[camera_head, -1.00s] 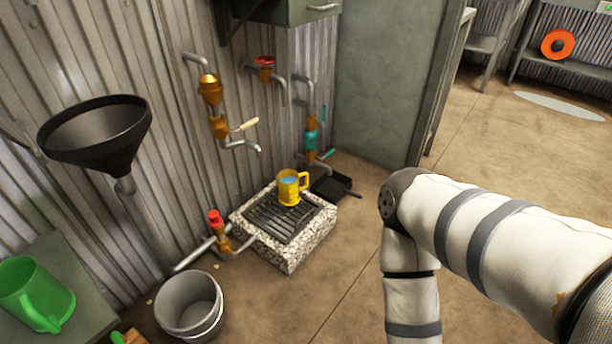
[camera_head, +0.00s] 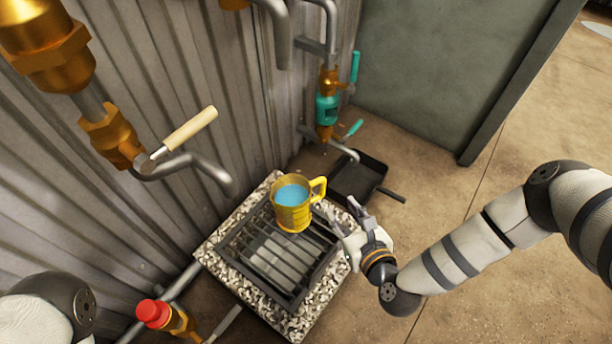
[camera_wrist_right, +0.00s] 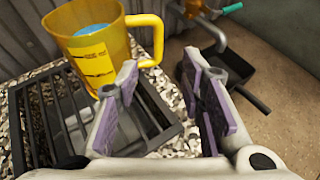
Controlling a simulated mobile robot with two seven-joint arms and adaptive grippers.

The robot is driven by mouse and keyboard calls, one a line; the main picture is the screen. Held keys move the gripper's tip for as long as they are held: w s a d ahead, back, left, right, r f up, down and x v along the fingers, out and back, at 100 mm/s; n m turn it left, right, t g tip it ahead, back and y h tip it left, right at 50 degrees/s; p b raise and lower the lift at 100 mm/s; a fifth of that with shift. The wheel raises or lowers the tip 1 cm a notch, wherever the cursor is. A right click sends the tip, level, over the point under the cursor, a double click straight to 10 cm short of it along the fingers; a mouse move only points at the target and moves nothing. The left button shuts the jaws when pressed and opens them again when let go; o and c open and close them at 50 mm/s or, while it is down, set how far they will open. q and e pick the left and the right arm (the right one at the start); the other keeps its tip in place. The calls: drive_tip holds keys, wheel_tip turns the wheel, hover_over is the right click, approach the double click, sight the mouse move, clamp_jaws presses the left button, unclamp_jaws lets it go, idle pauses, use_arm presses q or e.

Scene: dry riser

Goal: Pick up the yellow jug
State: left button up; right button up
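The yellow jug (camera_head: 292,203) stands upright on the dark grate (camera_head: 262,262) of a speckled stone block (camera_head: 218,237), with blue liquid inside and its handle pointing right. My right gripper (camera_head: 342,217) is open and empty, just right of the jug and near its handle. In the right wrist view the jug (camera_wrist_right: 92,48) is ahead at upper left, and its handle lies beyond the open purple-padded fingers (camera_wrist_right: 158,95), not between them. My left gripper is out of view; only part of my left arm shows at lower left.
A black pan (camera_head: 357,180) lies on the floor behind the block. Brass and teal valves (camera_head: 327,108) with pipes stick out from the corrugated wall. A red-capped valve (camera_head: 155,314) stands at the block's lower left. The floor at right is clear.

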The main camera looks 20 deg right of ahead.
sight(324, 188)
drive_tip(key=b+x, duration=0.4)
drive_tip(key=x, duration=0.7)
drive_tip(key=shift+w+a, duration=0.15)
drive_tip(key=shift+w, duration=0.05)
drive_tip(key=shift+w+b, duration=0.25)
drive_tip(key=shift+b, duration=0.05)
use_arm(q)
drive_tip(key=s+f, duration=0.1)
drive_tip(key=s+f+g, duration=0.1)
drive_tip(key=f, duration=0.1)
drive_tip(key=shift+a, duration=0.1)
use_arm(e)
clamp_jaws()
drive_tip(key=shift+r, duration=0.1)
